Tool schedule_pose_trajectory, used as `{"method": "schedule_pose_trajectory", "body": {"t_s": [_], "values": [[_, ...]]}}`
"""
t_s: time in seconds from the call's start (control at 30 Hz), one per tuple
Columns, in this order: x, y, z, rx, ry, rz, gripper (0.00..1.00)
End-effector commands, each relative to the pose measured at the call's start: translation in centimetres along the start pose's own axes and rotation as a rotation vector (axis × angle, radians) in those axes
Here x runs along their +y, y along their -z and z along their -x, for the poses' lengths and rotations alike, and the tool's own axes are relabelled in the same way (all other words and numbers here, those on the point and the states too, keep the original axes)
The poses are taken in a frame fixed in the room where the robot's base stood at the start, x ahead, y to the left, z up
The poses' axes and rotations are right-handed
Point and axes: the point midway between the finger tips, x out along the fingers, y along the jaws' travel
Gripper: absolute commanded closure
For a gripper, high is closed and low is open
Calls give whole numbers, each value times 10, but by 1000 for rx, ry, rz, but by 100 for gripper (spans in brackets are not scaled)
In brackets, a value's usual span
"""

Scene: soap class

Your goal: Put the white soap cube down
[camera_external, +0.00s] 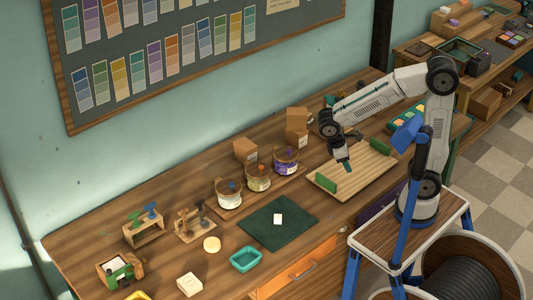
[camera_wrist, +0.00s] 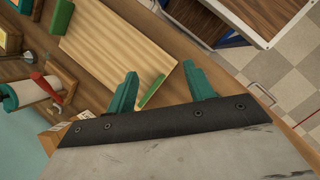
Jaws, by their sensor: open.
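The white soap cube (camera_external: 278,218) lies on the dark green mat (camera_external: 262,232) in the middle of the workbench, near the mat's centre. My gripper (camera_external: 346,165) is open and hangs over the wooden board to the right of the mat, well apart from the soap. Its two teal fingers (camera_wrist: 160,90) stand apart in the wrist view, with nothing between them. The soap is not visible in the wrist view.
The wooden board (camera_external: 365,183) has green end blocks; it also shows in the wrist view (camera_wrist: 105,45). Jars with coloured contents (camera_external: 257,178) stand behind the mat. A teal tray (camera_external: 246,259) sits in front of it. Cardboard boxes (camera_external: 297,122) are by the wall.

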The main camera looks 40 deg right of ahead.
Motion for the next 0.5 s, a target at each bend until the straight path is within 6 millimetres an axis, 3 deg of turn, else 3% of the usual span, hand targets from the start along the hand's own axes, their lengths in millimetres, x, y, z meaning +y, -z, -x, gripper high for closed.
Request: {"method": "schedule_pose_trajectory", "body": {"t_s": [0.03,0.27,0.5], "values": [[-10,20,-2,-38,-47,81,47],[-60,103,-13,-184,-294,433,47],[-134,189,-38,-332,-600,796,47]]}}
